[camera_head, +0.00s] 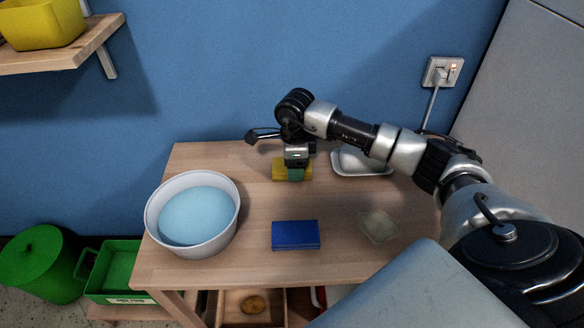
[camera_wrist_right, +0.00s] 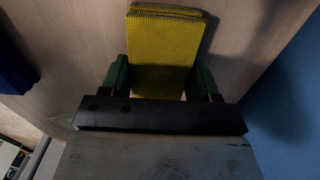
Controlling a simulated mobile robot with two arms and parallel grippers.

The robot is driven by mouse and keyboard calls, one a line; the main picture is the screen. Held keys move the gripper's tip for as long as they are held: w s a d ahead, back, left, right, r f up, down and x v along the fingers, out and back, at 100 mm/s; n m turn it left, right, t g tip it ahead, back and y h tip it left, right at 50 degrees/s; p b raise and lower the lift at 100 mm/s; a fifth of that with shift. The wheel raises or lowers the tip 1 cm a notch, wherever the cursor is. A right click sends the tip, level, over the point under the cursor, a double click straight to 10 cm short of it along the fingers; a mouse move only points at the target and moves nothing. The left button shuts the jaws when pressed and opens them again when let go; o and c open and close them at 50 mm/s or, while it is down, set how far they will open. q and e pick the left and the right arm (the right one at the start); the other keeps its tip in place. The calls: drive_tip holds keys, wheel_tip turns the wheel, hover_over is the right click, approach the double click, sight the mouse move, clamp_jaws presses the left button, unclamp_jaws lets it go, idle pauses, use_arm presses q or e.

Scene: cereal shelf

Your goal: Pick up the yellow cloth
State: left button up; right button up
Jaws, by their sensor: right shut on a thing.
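The yellow cloth (camera_head: 279,169) is a folded, flat block at the back middle of the wooden table. It also fills the middle of the right wrist view (camera_wrist_right: 165,45), where its ribbed weave shows. My right gripper (camera_head: 296,174) comes down on it from above. In the wrist view its green fingers (camera_wrist_right: 162,85) are on both sides of the cloth, shut on it. I cannot tell whether the cloth is clear of the table. My left gripper is in neither view.
A white bowl with light blue contents (camera_head: 158,220) stands at the table's left. A folded blue cloth (camera_head: 295,235) lies at the front middle. A pale, faint item (camera_head: 378,226) lies to its right. A white dish (camera_head: 362,161) sits behind my right arm. A blue wall (camera_head: 210,80) rises behind.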

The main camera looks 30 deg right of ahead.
drive_tip(key=shift+r, duration=0.5)
drive_tip(key=r, duration=0.3)
drive_tip(key=shift+s+d+r, duration=0.15)
drive_tip(key=shift+d+r, duration=0.1)
drive_tip(key=shift+r, duration=0.05)
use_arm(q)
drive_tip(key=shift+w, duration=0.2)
use_arm(e)
drive_tip(key=s+d+r, duration=0.6)
drive_tip(key=s+d, duration=0.1)
drive_tip(key=s, duration=0.1)
drive_tip(key=shift+s+r, duration=0.25)
drive_tip(key=shift+s, duration=0.1)
